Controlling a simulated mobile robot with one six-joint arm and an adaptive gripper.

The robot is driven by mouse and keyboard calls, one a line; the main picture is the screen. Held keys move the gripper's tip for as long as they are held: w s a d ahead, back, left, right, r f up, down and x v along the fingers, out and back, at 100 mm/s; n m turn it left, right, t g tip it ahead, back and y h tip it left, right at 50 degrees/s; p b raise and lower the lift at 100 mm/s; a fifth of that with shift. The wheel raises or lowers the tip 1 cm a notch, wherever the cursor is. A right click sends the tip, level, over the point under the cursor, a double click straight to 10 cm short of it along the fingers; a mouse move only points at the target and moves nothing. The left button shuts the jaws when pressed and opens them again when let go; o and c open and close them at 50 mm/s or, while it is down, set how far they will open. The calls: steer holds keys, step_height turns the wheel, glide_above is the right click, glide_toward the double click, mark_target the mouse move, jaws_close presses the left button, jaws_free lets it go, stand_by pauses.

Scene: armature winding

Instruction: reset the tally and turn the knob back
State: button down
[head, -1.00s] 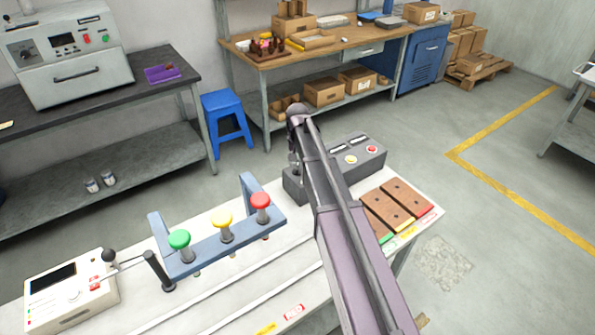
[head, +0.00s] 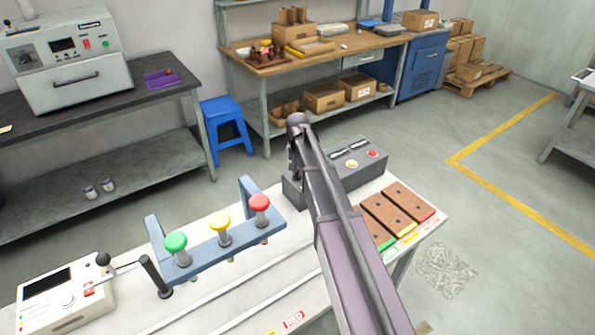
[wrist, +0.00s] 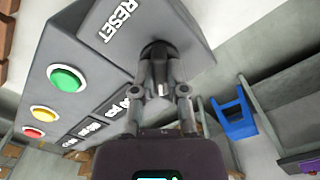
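The grey console (head: 345,173) stands at the back of the bench in the head view, with my arm crossing in front of it. In the wrist view the console (wrist: 95,40) shows a RESET label (wrist: 118,20), a green button (wrist: 67,78), a yellow button (wrist: 43,113) and a red button (wrist: 33,131). Small dark displays (wrist: 97,125) with white figures lie beside the buttons; I cannot read them clearly. A black knob (wrist: 158,50) sits near the RESET label. My gripper (wrist: 162,82) has its fingers on both sides of this knob and appears closed on it.
A blue rack (head: 225,248) with green, yellow and red plungers stands left of the console. A white box (head: 65,300) with a screen is at the bench's left end, beside a black crank post (head: 153,275). Brown blocks (head: 398,212) lie right of the console. A blue stool (head: 226,125) stands behind.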

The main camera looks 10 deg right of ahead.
steer(key=shift+n, duration=0.5)
steer(key=n, duration=0.3)
steer(key=shift+s+n, duration=0.1)
steer(key=shift+n, duration=2)
steer(key=c, duration=0.7)
jaws_free()
steer(key=shift+o, duration=0.2)
steer(key=shift+m, duration=0.5)
